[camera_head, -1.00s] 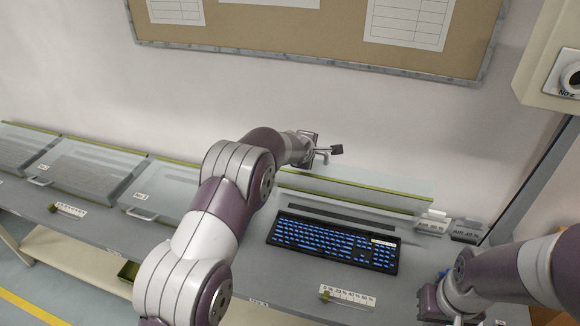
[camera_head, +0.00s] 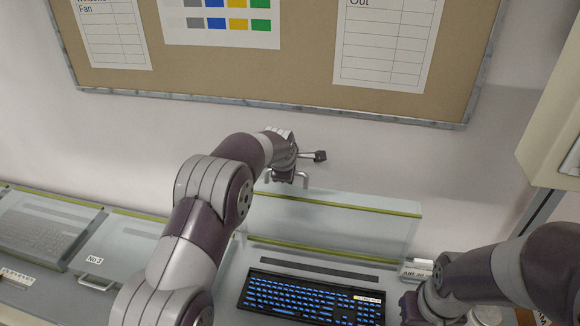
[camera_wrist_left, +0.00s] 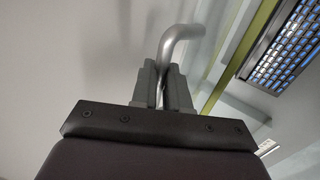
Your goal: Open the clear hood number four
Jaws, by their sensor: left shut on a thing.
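The clear hood (camera_head: 345,226), a see-through panel with a green strip along its top edge, stands raised behind the blue-lit keyboard (camera_head: 310,298). My left gripper (camera_head: 285,174) is at the hood's upper left edge. In the left wrist view my left gripper (camera_wrist_left: 164,78) is shut on the bent metal handle (camera_wrist_left: 181,32) of the hood. No number shows on this hood; the hood to its left carries the label No 3 (camera_head: 95,258). My right gripper (camera_head: 410,308) is low at the right, beside the keyboard, and its fingers are not clear to see.
Closed hoods, such as a far-left one (camera_head: 42,228), line the bench to the left. A corkboard (camera_head: 300,70) hangs on the wall above. A pale box (camera_head: 560,130) juts in at the right. A small label block (camera_head: 416,270) stands right of the keyboard.

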